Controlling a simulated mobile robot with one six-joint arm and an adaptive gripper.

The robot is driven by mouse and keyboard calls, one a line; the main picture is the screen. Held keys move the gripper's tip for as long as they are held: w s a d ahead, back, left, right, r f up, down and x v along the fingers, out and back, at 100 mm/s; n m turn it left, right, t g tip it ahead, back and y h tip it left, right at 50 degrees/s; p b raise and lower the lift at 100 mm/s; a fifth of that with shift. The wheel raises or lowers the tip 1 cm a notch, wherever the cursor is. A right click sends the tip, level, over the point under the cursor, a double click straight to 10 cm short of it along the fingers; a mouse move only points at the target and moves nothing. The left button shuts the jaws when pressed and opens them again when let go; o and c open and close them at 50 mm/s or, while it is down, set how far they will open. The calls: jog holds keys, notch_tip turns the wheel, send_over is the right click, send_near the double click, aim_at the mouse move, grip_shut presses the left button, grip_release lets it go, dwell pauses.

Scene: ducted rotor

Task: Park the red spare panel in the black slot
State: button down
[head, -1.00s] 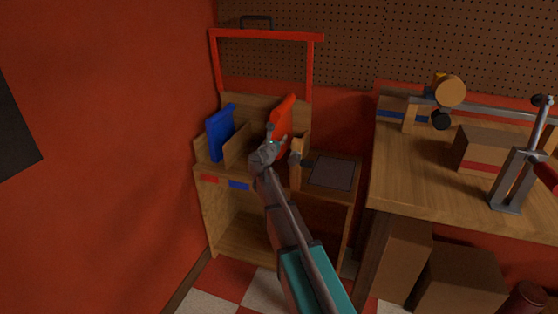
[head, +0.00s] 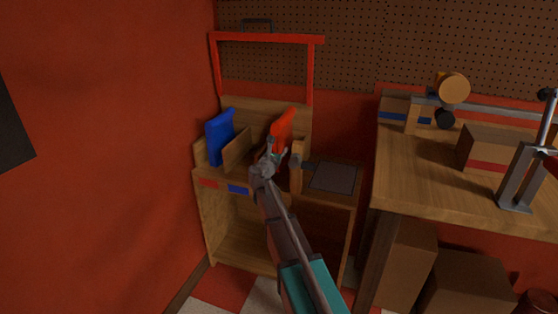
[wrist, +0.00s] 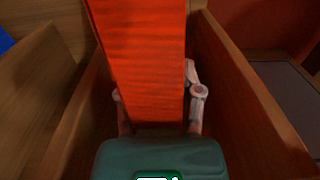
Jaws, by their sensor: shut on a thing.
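The red spare panel (head: 283,126) stands on edge, slightly tilted in the head view, in the right part of a wooden rack (head: 213,207). My gripper (head: 268,160) is shut on its near end. In the wrist view the panel (wrist: 140,60) runs away between two wooden dividers, with a gripper finger on each side. The panel's lower edge is hidden, so I cannot tell if it touches the slot floor. Red and blue labels (head: 238,189) mark the rack front. No black label shows; my arm covers part of the front.
A blue panel (head: 219,138) stands in the rack's left part. A dark pad (head: 333,177) lies on the shelf right of the rack. A red frame (head: 267,38) rises behind. A workbench (head: 420,170) with a box and clamp stands right.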

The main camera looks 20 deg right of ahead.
jog(key=shift+f+b, duration=1.5)
jog(key=shift+f, duration=0.2)
jog(key=shift+f, duration=0.1)
jog(key=shift+c, duration=1.3)
grip_release()
jog(key=v, duration=1.2)
